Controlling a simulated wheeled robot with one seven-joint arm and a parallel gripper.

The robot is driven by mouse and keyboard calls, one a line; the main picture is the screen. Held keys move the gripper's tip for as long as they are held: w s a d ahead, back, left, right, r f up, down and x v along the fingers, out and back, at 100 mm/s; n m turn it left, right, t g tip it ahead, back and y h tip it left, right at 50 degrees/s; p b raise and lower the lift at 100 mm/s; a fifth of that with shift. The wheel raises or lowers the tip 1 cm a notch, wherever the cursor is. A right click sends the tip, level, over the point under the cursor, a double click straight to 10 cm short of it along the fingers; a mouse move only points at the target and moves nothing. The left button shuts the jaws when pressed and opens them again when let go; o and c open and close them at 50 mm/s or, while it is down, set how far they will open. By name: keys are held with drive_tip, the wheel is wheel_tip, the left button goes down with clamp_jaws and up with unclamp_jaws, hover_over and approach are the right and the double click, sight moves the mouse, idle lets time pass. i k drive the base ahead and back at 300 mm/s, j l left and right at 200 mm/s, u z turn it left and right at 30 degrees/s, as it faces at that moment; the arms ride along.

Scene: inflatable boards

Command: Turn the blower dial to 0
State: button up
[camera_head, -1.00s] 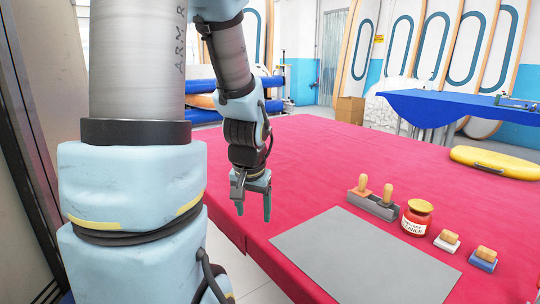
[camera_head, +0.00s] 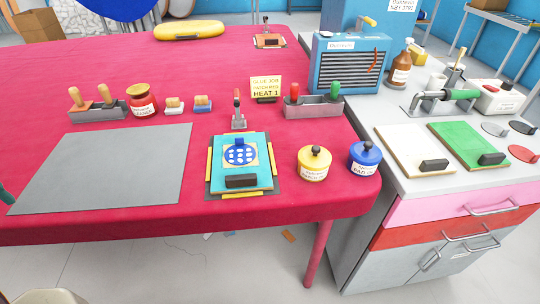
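No dial marked as the blower's can be made out in the head view. Only a dark teal tip, likely of my gripper (camera_head: 6,196), shows at the left edge, far from both. Its opening is hidden.
The red table (camera_head: 220,70) carries a grey sheet (camera_head: 110,165), stamps, a red jar (camera_head: 142,100), a sign reading HEAT 1 (camera_head: 265,88), a teal board (camera_head: 226,178), and yellow (camera_head: 314,165) and blue (camera_head: 365,158) pots. White (camera_head: 405,140) and green (camera_head: 462,140) boards lie on the counter.

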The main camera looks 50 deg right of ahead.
sight(506, 86)
drive_tip(key=z, duration=1.6)
drive_tip(key=l+u, duration=0.15)
drive_tip(key=l, duration=4.8)
